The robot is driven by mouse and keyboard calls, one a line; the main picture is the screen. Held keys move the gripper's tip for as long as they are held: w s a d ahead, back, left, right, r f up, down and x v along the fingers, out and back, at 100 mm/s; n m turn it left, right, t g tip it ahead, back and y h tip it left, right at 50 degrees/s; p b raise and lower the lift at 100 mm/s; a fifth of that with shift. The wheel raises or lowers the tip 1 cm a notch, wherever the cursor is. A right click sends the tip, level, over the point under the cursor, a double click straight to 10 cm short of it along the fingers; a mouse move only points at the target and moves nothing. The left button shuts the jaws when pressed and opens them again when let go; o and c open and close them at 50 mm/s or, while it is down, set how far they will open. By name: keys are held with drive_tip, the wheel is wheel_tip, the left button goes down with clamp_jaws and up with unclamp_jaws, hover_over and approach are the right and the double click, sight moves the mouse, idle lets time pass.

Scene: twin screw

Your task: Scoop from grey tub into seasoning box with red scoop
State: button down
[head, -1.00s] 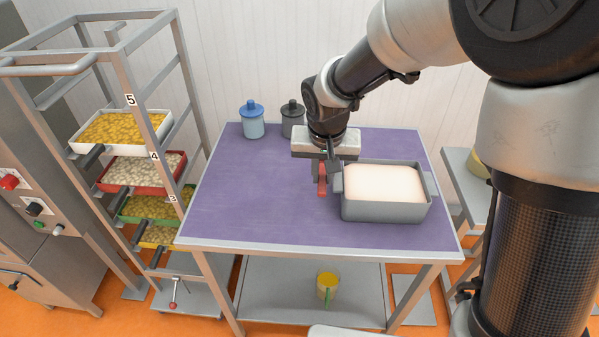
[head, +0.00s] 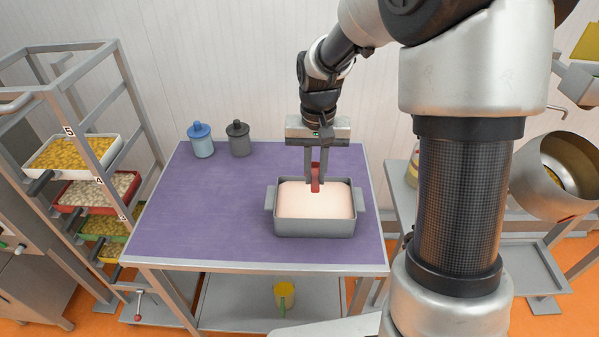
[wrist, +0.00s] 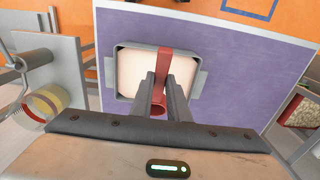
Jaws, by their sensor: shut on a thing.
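The grey tub (head: 314,227) stands on the purple table and holds pale powder (head: 313,204) nearly to its rim. My gripper (head: 318,180) is above the tub's far part and is shut on the red scoop (head: 316,178). In the wrist view the red scoop (wrist: 164,66) is between the two fingers (wrist: 164,90) and extends across the powder. I cannot tell whether the scoop touches the powder or carries any. No thing that I can surely call the seasoning box shows.
A blue lidded jar (head: 201,140) and a dark lidded jar (head: 239,138) stand at the table's back left. The purple table (head: 190,215) is clear on its left. A rack with trays (head: 72,156) stands left. A metal drum (head: 553,176) is at the right. A yellow-topped mug (head: 285,297) stands on the lower shelf.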

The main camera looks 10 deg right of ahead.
drive_tip(key=shift+d+r, duration=0.1)
drive_tip(key=shift+d, duration=0.15)
drive_tip(key=shift+f+b, duration=0.5)
drive_tip(key=shift+f, duration=1.95)
wheel_tip(320, 180, down, 7)
drive_tip(key=w+b, duration=0.2)
drive_tip(key=b, duration=0.2)
drive_tip(key=shift+d, duration=0.15)
drive_tip(key=shift+r, duration=0.1)
